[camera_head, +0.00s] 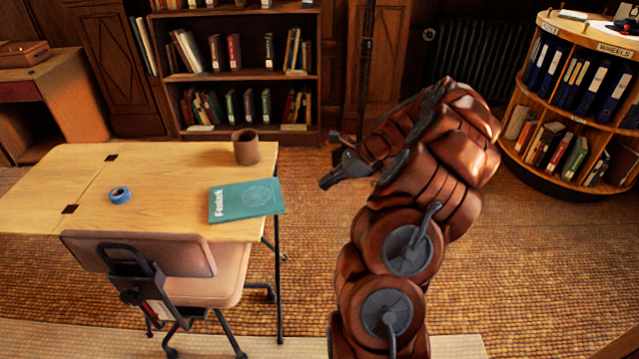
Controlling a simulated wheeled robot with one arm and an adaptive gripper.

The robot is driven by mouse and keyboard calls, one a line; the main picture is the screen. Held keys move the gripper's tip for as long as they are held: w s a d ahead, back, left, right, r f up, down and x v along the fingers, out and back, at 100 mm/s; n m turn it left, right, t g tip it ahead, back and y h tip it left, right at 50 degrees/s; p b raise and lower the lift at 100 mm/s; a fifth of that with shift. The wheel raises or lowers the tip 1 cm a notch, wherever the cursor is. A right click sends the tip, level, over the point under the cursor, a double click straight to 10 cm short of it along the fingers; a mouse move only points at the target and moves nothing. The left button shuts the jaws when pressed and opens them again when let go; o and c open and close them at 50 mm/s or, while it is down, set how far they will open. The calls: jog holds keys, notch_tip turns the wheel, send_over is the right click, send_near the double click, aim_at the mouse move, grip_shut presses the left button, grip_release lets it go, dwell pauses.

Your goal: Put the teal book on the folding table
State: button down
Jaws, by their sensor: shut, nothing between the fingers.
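The teal book (247,200) lies flat on the folding table (165,182), near its right front corner. Its right end reaches slightly past the table's right edge. White lettering shows on its left side. My gripper (325,184) is to the right of the table and of the book, apart from both. It points left, and its fingers are shut and empty. My arm covers part of the floor on the right.
A brown cup (246,147) stands at the table's back right, and a blue tape roll (120,195) lies at its middle. A chair (190,265) stands at the front. Bookshelves (235,78) stand behind. A round shelf (575,95) is at the right.

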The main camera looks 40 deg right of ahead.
jog(key=w+a+f, duration=0.5)
jog(key=w+a, duration=0.1)
jog(key=a, duration=0.1)
jog(key=shift+w+a+f, duration=0.2)
jog(key=shift+f, duration=0.15)
jog(key=shift+p, duration=0.35)
